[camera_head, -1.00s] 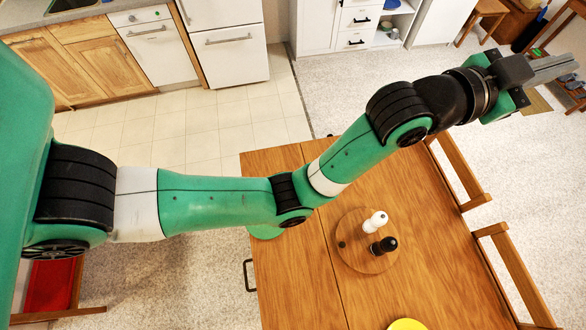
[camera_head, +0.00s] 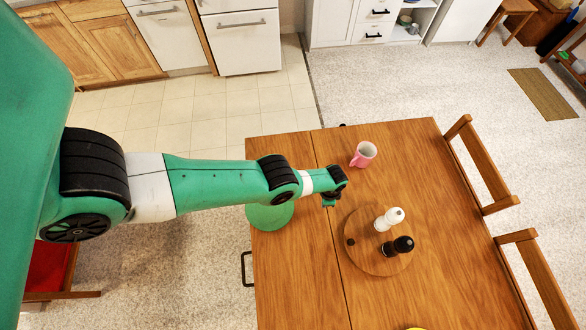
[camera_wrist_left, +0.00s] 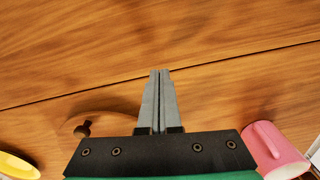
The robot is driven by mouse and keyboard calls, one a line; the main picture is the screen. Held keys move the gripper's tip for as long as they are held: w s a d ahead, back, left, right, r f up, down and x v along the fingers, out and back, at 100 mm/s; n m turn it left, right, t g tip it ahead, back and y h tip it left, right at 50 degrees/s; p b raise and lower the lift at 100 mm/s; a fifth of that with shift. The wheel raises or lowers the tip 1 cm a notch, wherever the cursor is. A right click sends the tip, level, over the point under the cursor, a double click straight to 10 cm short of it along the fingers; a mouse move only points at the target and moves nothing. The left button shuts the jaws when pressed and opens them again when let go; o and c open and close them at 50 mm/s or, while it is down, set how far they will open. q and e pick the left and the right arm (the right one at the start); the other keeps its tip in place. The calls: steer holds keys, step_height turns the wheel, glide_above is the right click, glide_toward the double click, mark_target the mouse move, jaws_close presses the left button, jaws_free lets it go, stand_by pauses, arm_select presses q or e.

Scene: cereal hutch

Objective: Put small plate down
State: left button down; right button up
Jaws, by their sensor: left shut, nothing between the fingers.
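A round green plate (camera_head: 268,216) lies on the wooden table (camera_head: 440,160) near its left edge, partly covered by my left arm. Part of a yellow plate (camera_head: 415,328) shows at the bottom edge of the head view; it also shows at the lower left of the left wrist view (camera_wrist_left: 18,166). I cannot tell which plate is the small one. My left gripper (camera_wrist_left: 160,73) is shut and empty, pointing at bare tabletop. In the head view its fingers are hidden beneath my wrist. My right gripper is not in view.
Chairs (camera_head: 480,165) line the right side. The table's upper right is clear.

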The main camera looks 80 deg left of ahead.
mark_target(292, 206)
arm_select(q)
steer(key=s+p, duration=0.3)
steer(key=shift+s+a+r, duration=0.35)
steer(key=shift+r, duration=0.05)
steer(key=s+p, duration=0.1)
steer(key=s, duration=0.1)
steer(key=s+a+p, duration=0.1)
steer(key=s+p, duration=0.1)
steer(key=s, duration=0.1)
steer(key=s+p, duration=0.1)
steer(key=s, duration=0.2)
steer(key=shift+a+f+p, duration=0.15)
steer(key=shift+a+p, duration=0.2)
steer(key=shift+a, duration=0.05)
steer(key=shift+f+b, duration=0.85)
steer(key=shift+f, duration=0.05)
steer(key=shift+w+f, duration=0.1)
steer(key=shift+f, duration=0.1)
